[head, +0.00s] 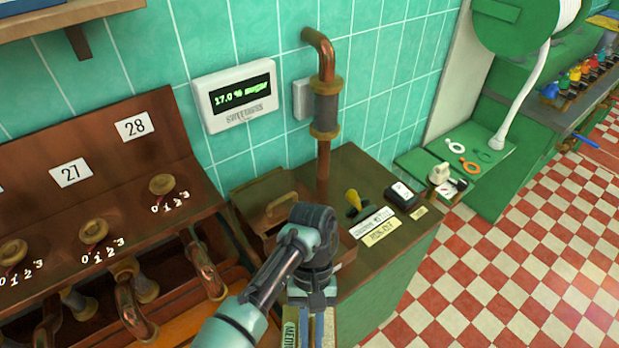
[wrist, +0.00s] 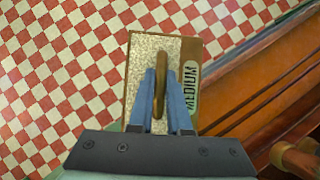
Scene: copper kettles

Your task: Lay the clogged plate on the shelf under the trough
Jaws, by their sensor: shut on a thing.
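The plate (wrist: 140,58) is a flat rectangle with a speckled, crusted-looking face, a brown rim, an upright handle and a green label reading "MEDIUM". My gripper (wrist: 165,80) has its blue fingers shut on the handle in the wrist view. In the head view my gripper (head: 316,318) is at the bottom centre, and only the plate's label strip (head: 289,334) shows clearly beside it. The plate hangs in front of the green cabinet.
A cabinet top (head: 365,185) with a copper pipe (head: 326,150), labels and a small meter stands right of the trough. A sugar display (head: 236,96) hangs on the wall. The checkered floor (head: 500,265) is clear at the right. Wooden edges (wrist: 270,90) lie close right of the plate.

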